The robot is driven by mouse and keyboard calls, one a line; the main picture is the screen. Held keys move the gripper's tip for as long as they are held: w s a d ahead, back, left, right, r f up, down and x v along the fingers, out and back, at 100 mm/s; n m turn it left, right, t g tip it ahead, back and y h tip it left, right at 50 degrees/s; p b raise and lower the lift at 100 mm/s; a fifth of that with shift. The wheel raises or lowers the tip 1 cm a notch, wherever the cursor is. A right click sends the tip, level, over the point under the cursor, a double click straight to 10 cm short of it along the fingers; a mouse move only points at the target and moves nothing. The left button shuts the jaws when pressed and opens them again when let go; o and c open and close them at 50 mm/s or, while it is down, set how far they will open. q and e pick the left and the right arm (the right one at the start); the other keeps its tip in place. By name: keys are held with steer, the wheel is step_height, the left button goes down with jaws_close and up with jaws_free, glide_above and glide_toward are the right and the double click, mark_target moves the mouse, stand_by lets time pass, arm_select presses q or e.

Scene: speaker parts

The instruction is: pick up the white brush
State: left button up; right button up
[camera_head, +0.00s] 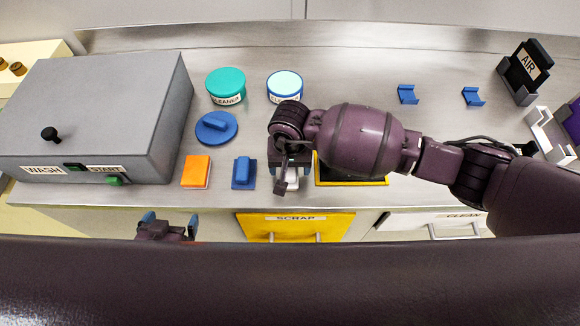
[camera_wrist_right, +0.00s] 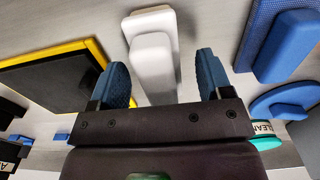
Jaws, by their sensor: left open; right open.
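The white brush (camera_wrist_right: 152,65) is between the two blue fingertips of my right gripper (camera_wrist_right: 167,80) in the right wrist view. The fingers are open, with a gap on each side of the brush handle. In the head view the brush (camera_head: 291,178) shows only in part under my right gripper (camera_head: 290,165), on the steel counter near its front edge. The wrist hides the rest. My left gripper (camera_head: 169,222) is open and empty, in front of the counter's edge at the lower left.
A blue brush (camera_head: 243,172) and an orange sponge (camera_head: 196,171) lie left of the white brush. A yellow-framed black opening (camera_head: 378,182) is just right of it. Two round tubs, a blue round lid (camera_head: 216,127) and a grey wash box (camera_head: 95,115) stand further left and back.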

steer(key=shift+f, duration=0.5)
steer(key=c, duration=0.9)
steer(key=shift+c, duration=0.6)
steer(key=shift+r, duration=0.1)
step_height(320, 180, up, 20)
steer(key=shift+b, duration=0.4)
